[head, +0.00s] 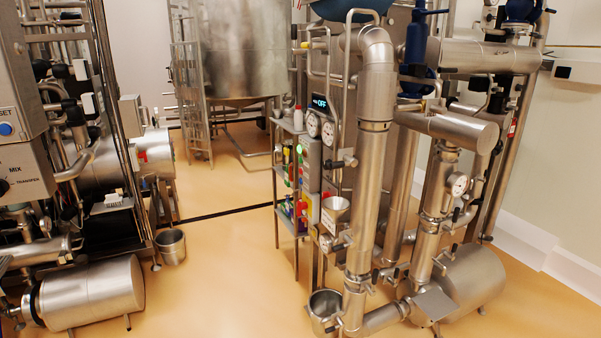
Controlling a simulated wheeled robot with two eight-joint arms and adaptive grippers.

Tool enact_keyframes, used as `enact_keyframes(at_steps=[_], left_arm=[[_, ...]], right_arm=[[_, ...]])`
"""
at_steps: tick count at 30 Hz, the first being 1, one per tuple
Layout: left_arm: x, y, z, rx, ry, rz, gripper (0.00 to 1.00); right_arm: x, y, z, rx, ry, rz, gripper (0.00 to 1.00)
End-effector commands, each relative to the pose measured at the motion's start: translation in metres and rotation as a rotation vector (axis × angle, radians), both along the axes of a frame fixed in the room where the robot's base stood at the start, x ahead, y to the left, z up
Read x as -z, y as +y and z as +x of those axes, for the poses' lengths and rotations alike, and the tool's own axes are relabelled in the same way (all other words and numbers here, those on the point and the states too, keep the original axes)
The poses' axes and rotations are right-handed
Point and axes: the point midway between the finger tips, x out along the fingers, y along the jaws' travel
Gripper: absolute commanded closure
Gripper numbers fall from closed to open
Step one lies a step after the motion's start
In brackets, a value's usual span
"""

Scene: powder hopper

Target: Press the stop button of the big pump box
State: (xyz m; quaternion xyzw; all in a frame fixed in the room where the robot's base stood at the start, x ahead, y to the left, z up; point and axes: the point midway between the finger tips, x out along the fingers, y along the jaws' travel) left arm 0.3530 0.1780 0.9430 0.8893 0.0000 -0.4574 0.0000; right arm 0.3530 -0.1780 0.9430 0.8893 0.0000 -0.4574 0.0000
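A tall narrow steel control box (310,166) stands in the middle, seen at an angle, beside the thick vertical pipe. A lit display (320,103) at its top reads OFF. Small green and red spots show along its left side. A red and yellow part (304,207) sits low on it. I cannot tell whether this is the big pump box or which spot is its stop button. Neither of my grippers is in view.
A grey box (20,75) with a blue button (6,129) stands at the far left, above a MIX/TRANSFER switch box (22,172). A steel cylinder (92,292) lies at lower left. Open floor (222,270) lies between the left machinery and the central pipework.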

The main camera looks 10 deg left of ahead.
Motion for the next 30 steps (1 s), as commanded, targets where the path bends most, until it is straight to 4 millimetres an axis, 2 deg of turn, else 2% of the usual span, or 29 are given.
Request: enact_keyframes(at_steps=[7, 9, 12, 30], left_arm=[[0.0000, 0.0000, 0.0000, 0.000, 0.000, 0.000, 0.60], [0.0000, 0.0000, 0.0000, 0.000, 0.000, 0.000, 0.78], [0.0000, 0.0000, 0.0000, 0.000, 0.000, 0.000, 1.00], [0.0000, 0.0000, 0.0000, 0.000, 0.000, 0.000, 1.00]], right_arm=[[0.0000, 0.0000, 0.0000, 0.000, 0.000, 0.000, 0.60], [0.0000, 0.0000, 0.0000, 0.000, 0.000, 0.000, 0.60], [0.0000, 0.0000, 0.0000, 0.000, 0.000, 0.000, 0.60], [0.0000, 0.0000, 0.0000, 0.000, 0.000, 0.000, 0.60]])
